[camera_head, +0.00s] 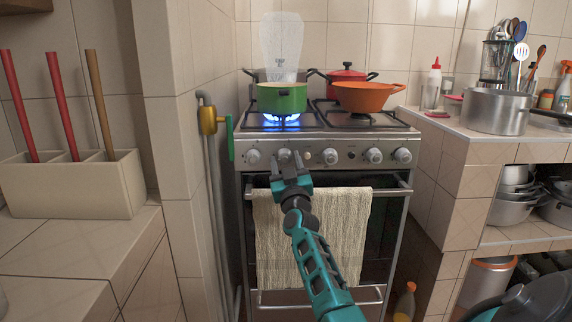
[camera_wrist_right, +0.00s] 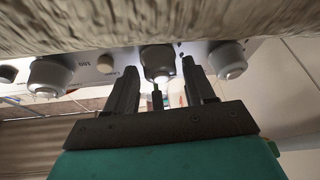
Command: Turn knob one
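The stove's front panel (camera_head: 350,157) carries a row of round silver knobs. The leftmost knob (camera_head: 253,157) shows in the head view; no label tells which is knob one. My right gripper (camera_head: 290,162) is at the panel, in front of the second knob from the left, partly hiding it. In the right wrist view, my right gripper (camera_wrist_right: 160,88) is open, and a knob (camera_wrist_right: 158,62) sits between its fingertips. I cannot tell whether the fingers touch it. Another knob (camera_wrist_right: 228,58) is just outside the right finger. My left gripper is not in view.
A blue flame (camera_head: 268,120) burns under the green pot (camera_head: 282,97). An orange pan (camera_head: 364,97) and red pot (camera_head: 346,75) stand on the stove. A towel (camera_head: 340,230) hangs below the panel. A yellow gas valve (camera_head: 208,120) and pipe are at the left wall.

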